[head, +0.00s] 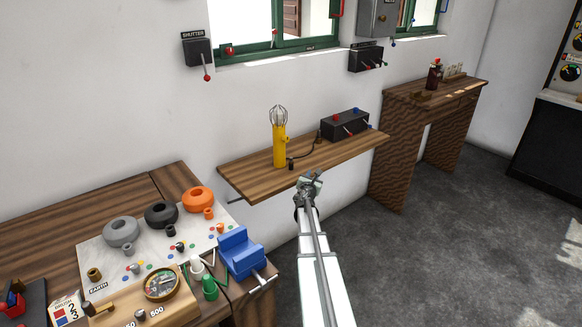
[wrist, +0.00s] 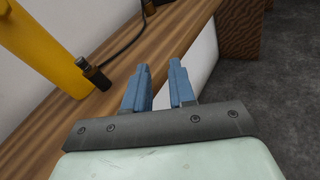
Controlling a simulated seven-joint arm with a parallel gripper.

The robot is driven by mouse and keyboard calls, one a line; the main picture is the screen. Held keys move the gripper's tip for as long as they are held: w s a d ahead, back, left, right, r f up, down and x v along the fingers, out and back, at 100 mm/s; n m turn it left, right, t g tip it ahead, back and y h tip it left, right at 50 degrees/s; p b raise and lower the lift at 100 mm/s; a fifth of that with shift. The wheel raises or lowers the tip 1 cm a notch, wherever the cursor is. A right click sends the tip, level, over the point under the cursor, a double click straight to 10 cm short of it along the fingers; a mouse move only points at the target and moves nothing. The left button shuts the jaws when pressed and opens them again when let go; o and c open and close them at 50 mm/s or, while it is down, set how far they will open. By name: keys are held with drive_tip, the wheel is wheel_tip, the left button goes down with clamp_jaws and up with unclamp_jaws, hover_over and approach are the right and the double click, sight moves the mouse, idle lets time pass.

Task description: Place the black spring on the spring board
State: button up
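I cannot make out a coil that is clearly the black spring, nor a clearly marked spring board. A round black piece (head: 161,215) sits between a grey one (head: 121,232) and an orange one (head: 198,200) on a white board (head: 92,254) with coloured dots, at the left in the head view. My gripper (head: 308,183) is far to the right of it, by the front edge of the wooden wall shelf (head: 240,175). In the wrist view my gripper's blue fingers (wrist: 160,68) are apart, with nothing between them.
On the shelf stand a yellow caged lamp (head: 280,148), a small dark cylinder (head: 290,164), also in the wrist view (wrist: 95,75), and a black control box (head: 344,126) with a cable. A blue vise-like block (head: 239,250) is beside the white board. Open floor (head: 450,230) lies right.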

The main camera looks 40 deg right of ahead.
sight(291, 158)
drive_tip(key=w+r+n, duration=0.1)
drive_tip(key=w+r, duration=0.1)
drive_tip(key=w+r+n+t, duration=0.1)
drive_tip(key=w+r+n, duration=0.1)
drive_tip(key=w, duration=0.1)
drive_tip(key=shift+a+r+n+t, duration=0.15)
drive_tip(key=shift+r+n+t, duration=0.15)
drive_tip(key=shift+t, duration=0.4)
drive_tip(key=w+a, duration=0.2)
drive_tip(key=w+a+f, duration=0.1)
drive_tip(key=w+a, duration=0.1)
drive_tip(key=shift+a, duration=0.4)
drive_tip(key=shift+x, duration=2.35)
clamp_jaws()
